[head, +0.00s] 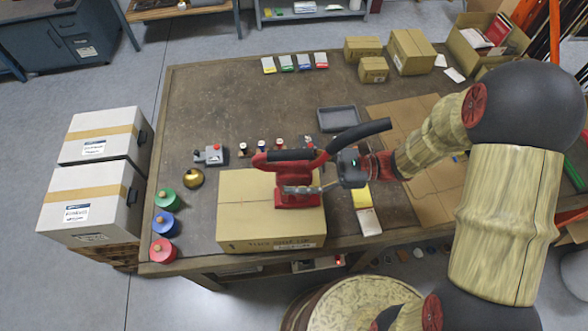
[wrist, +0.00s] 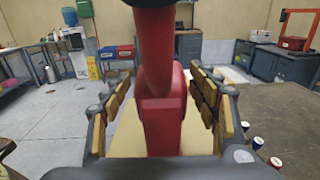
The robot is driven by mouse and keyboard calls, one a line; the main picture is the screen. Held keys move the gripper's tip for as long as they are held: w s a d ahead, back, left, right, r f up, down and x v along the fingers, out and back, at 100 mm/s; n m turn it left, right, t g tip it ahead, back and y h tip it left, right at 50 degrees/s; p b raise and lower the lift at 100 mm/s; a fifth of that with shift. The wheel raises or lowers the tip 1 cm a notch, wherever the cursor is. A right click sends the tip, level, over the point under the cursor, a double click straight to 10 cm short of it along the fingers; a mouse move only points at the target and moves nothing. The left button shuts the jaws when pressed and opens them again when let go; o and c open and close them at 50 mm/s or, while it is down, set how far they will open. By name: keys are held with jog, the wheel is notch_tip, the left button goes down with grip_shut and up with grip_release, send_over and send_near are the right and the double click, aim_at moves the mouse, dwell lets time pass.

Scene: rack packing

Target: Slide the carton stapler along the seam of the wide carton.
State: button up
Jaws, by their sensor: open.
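The wide carton (head: 240,224) lies flat near the front edge of the table, with printing on its front side. The red carton stapler (head: 297,198) with a black handle sits upright on the carton's top. My gripper (head: 296,190) reaches in from the right, level with the stapler's lower body. In the wrist view my gripper (wrist: 162,95) is open, with one padded finger on each side of the red stapler (wrist: 163,115). Gaps show between the fingers and the stapler. The carton top (wrist: 126,140) shows behind it. The seam is not clear in either view.
Green, blue and red round pots (head: 164,224) and a brass one (head: 193,178) stand left of the carton. A small grey device (head: 210,155) and several small bottles (head: 262,145) stand behind it. A grey tray (head: 339,118) and flat cardboard (head: 415,187) lie to the right. The table's back left is clear.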

jog(key=w+d, duration=0.2)
jog(key=d, duration=0.9)
jog(key=shift+d, duration=0.4)
jog(key=shift+r, duration=0.1)
jog(key=s+d+f+n+g+h, duration=0.2)
jog(key=s+f+n+h, duration=0.25)
jog(key=s+f, duration=0.2)
jog(key=s+d+n+t+h, duration=0.2)
jog(key=s+d+n+h, duration=0.1)
jog(key=d+n+h, duration=0.4)
notch_tip(320, 180, up, 18)
jog(key=d+n+t+h, duration=0.2)
jog(key=n+t+h, duration=0.2)
jog(key=t+h, duration=0.2)
jog(key=t, duration=0.2)
jog(key=shift+r+n+t, duration=0.2)
jog(key=shift+n+t, duration=0.15)
jog(key=shift+t, duration=0.05)
